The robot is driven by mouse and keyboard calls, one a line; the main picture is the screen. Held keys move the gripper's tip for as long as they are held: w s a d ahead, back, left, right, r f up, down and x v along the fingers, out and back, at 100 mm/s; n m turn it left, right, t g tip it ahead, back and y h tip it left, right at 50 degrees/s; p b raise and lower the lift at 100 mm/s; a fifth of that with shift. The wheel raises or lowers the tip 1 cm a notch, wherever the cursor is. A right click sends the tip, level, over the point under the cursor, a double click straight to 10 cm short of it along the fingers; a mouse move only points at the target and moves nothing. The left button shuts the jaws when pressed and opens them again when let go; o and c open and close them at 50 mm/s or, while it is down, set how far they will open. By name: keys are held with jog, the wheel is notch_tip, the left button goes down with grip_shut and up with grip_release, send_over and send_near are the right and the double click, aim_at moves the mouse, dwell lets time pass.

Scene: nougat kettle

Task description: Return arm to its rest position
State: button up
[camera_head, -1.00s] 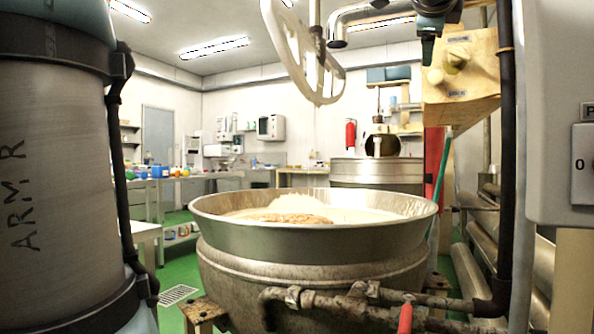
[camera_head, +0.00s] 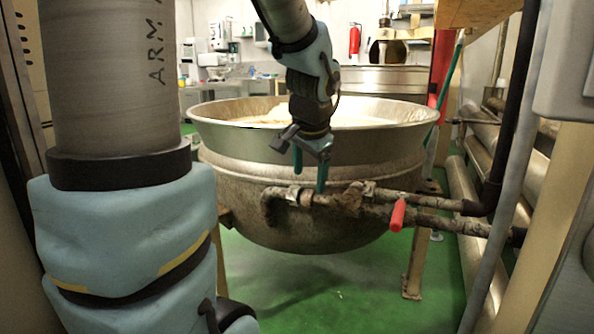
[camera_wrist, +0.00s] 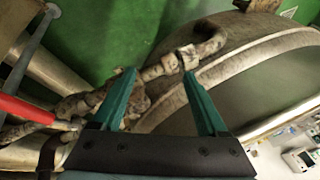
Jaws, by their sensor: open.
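My gripper (camera_head: 308,172) hangs in front of the near side of the big metal kettle (camera_head: 240,183) in the head view, pointing down. Its two teal fingers (camera_wrist: 160,95) stand apart in the wrist view, with nothing between them but the view of rusty piping and the kettle wall behind. My arm comes in from the left and top of the head view. The kettle holds a pale mass (camera_head: 372,118), partly hidden by my arm.
A rusty pipe (camera_head: 345,197) with a red-handled valve (camera_head: 398,214) runs along the kettle's front. Large pipes (camera_head: 485,190) and a dark upright pipe (camera_head: 513,120) stand at right. The green floor (camera_head: 300,285) below the kettle is mostly clear.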

jog(key=s+a+f+n+g+p, duration=0.1)
jog(key=s+a+f+n+g, duration=0.3)
jog(key=s+a+f+n, duration=0.6)
notch_tip(320, 180, up, 26)
jog(key=m+p, duration=0.1)
jog(key=p, duration=2.5)
jog(key=shift+d+p, duration=0.35)
